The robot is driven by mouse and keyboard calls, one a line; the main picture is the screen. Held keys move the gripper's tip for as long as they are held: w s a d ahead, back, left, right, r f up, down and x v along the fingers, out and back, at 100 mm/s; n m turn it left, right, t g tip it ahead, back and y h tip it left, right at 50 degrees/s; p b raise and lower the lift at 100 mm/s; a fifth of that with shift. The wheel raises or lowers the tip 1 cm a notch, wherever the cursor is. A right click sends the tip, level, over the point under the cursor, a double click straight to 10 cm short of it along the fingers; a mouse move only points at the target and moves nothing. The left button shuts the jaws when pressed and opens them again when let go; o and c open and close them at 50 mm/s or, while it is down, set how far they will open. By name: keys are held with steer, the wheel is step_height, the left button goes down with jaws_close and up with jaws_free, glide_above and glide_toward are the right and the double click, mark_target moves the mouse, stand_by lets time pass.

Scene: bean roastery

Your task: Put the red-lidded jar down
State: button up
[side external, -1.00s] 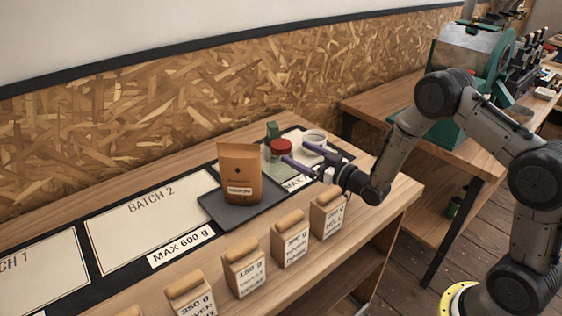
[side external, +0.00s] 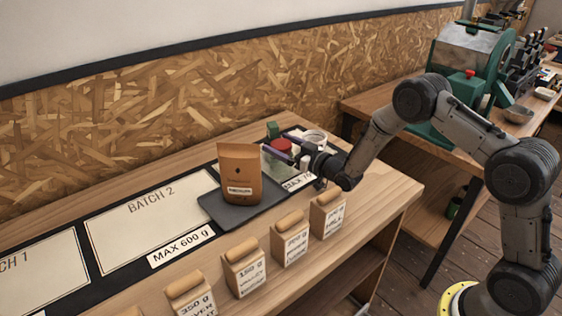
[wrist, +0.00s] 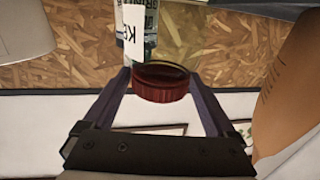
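The red-lidded jar (side external: 281,145) stands upright at the far end of the bench, behind the paper bag. Its pale body is partly hidden by a finger. In the wrist view, which appears upside down, its red lid (wrist: 162,84) lies between my two fingertips. My gripper (side external: 283,150) reaches in from the right, its purple fingers apart on either side of the jar. In the wrist view, my gripper (wrist: 159,76) looks open, with the fingers very close to the lid's sides. Contact with the jar cannot be made out.
A brown bag (side external: 240,172) stands on a dark tray (side external: 240,213) close left of my gripper. A white cup (side external: 316,136) is close behind it. A green object (side external: 272,130) stands behind the jar. Wooden-topped blocks (side external: 290,240) line the front. The Batch 2 card (side external: 150,215) is bare.

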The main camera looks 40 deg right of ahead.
jaws_close()
steer(key=shift+r, duration=0.15)
stand_by(0.4)
steer(key=shift+r, duration=0.25)
steer(key=r, duration=0.3)
steer(key=shift+s+r, duration=0.2)
steer(key=shift+s, duration=0.15)
steer(key=s+r, duration=0.9)
steer(key=s, duration=0.4)
steer(key=shift+s+a, duration=0.15)
steer(key=shift+s, duration=0.05)
